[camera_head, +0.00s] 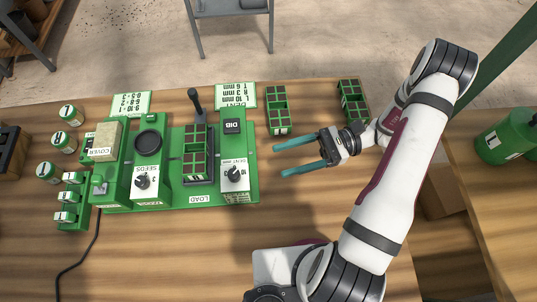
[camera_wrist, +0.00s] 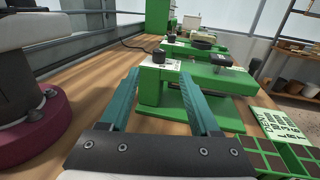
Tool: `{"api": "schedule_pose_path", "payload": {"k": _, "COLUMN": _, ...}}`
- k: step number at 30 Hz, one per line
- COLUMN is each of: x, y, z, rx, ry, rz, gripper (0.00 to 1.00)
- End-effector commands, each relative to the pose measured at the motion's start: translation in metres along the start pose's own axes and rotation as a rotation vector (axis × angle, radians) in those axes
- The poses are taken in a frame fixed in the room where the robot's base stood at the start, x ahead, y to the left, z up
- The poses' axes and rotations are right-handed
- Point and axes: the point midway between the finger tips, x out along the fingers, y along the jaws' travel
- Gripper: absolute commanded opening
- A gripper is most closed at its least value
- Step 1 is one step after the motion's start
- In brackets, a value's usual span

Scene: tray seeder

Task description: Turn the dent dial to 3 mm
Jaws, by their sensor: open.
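The dent dial (camera_head: 234,174) is a black knob on a white plate marked DENT, at the front right of the green seeder (camera_head: 190,196). I cannot read its pointer setting. It also shows in the wrist view as a black knob (camera_wrist: 159,57), beyond the fingertips and roughly centred between them. My gripper (camera_head: 278,160) has two teal fingers, open and empty. It is a short way right of the dial, pointing left toward it and not touching it.
A SEEDS dial (camera_head: 142,182) sits left on the seeder. A cell tray (camera_head: 195,160) lies in the LOAD area, beside an upright black lever (camera_head: 196,103). Two more trays (camera_head: 278,108) (camera_head: 352,102) stand behind my gripper. A DENT card (camera_head: 236,95) stands behind. The front table is clear.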

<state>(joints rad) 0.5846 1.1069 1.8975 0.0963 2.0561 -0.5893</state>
Motion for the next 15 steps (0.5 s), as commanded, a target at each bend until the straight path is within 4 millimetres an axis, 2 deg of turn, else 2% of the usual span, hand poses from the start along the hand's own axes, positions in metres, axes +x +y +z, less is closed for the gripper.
{"api": "schedule_pose_path", "payload": {"k": 2, "x": 0.014, "y": -0.014, "z": 0.009, "rx": 0.035, "ry": -0.016, "rz": 0.037, "gripper": 0.63}}
{"api": "schedule_pose_path", "payload": {"k": 4, "x": 0.047, "y": -0.039, "z": 0.028, "rx": 0.116, "ry": -0.050, "rz": 0.110, "gripper": 0.63}}
{"api": "schedule_pose_path", "payload": {"k": 5, "x": 0.069, "y": -0.051, "z": 0.039, "rx": 0.164, "ry": -0.070, "rz": 0.152, "gripper": 0.63}}
{"api": "schedule_pose_path", "payload": {"k": 6, "x": 0.103, "y": -0.067, "z": 0.058, "rx": 0.238, "ry": -0.099, "rz": 0.217, "gripper": 0.63}}
{"api": "schedule_pose_path", "payload": {"k": 7, "x": 0.131, "y": -0.074, "z": 0.072, "rx": 0.295, "ry": -0.117, "rz": 0.273, "gripper": 0.63}}
{"api": "schedule_pose_path", "payload": {"k": 8, "x": 0.157, "y": -0.073, "z": 0.082, "rx": 0.345, "ry": -0.120, "rz": 0.345, "gripper": 0.63}}
{"api": "schedule_pose_path", "payload": {"k": 9, "x": 0.187, "y": -0.055, "z": 0.087, "rx": 0.384, "ry": -0.085, "rz": 0.481, "gripper": 0.63}}
{"api": "schedule_pose_path", "payload": {"k": 10, "x": 0.205, "y": -0.031, "z": 0.085, "rx": 0.396, "ry": -0.031, "rz": 0.615, "gripper": 0.63}}
{"api": "schedule_pose_path", "payload": {"k": 11, "x": 0.218, "y": -0.001, "z": 0.080, "rx": 0.394, "ry": 0.037, "rz": 0.773, "gripper": 0.63}}
{"api": "schedule_pose_path", "payload": {"k": 12, "x": 0.229, "y": 0.039, "z": 0.074, "rx": 0.379, "ry": 0.136, "rz": 0.998, "gripper": 0.63}}
{"api": "schedule_pose_path", "payload": {"k": 14, "x": 0.230, "y": 0.092, "z": 0.065, "rx": 0.337, "ry": 0.292, "rz": 1.345, "gripper": 0.63}}
{"api": "schedule_pose_path", "payload": {"k": 15, "x": 0.223, "y": 0.121, "z": 0.060, "rx": 0.291, "ry": 0.407, "rz": 1.592, "gripper": 0.63}}
